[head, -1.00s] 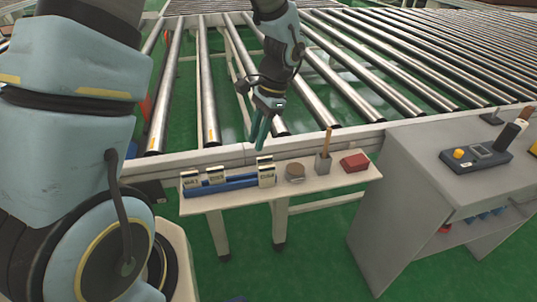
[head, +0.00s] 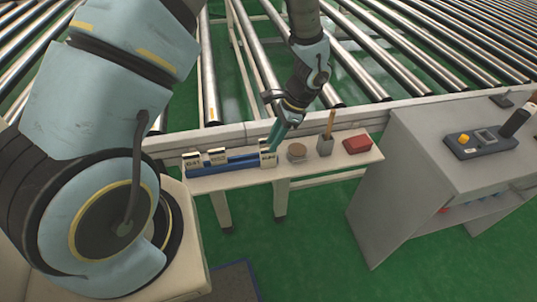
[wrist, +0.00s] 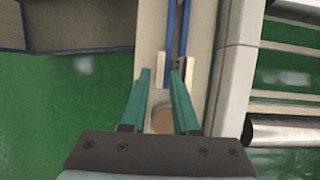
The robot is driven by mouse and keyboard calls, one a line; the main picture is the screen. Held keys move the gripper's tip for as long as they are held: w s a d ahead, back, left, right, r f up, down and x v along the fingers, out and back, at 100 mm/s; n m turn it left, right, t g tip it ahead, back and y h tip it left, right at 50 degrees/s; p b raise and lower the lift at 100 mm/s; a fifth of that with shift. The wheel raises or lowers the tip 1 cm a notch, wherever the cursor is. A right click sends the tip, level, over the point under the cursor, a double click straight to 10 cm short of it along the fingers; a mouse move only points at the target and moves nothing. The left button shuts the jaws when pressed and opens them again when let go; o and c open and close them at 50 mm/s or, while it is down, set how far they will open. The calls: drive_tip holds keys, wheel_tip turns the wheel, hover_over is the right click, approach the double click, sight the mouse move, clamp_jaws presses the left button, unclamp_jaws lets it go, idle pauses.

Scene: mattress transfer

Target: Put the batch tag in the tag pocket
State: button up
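Several cream tags with dark print stand at a blue rack (head: 235,167) on a narrow shelf. The tag at the rack's right end (head: 268,156) is closest to my gripper (head: 274,142), which points down just above it. In the wrist view my gripper (wrist: 159,76) has its two teal fingers apart. A cream tag edge (wrist: 161,68) shows between the fingertips, with a second cream piece (wrist: 181,66) by the right fingertip. I cannot tell whether the fingers touch either. Two other tags stand at the rack's left (head: 192,162) and middle (head: 217,157). I cannot make out a tag pocket.
Right of the rack on the shelf (head: 225,181) are a round brown-topped item (head: 297,151), a small holder with a stick (head: 325,145) and a red block (head: 357,144). A grey cabinet (head: 385,200) stands at the right. Roller conveyors lie behind.

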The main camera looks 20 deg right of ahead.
sight(268, 158)
drive_tip(key=shift+x, duration=1.2)
clamp_jaws()
idle(0.5)
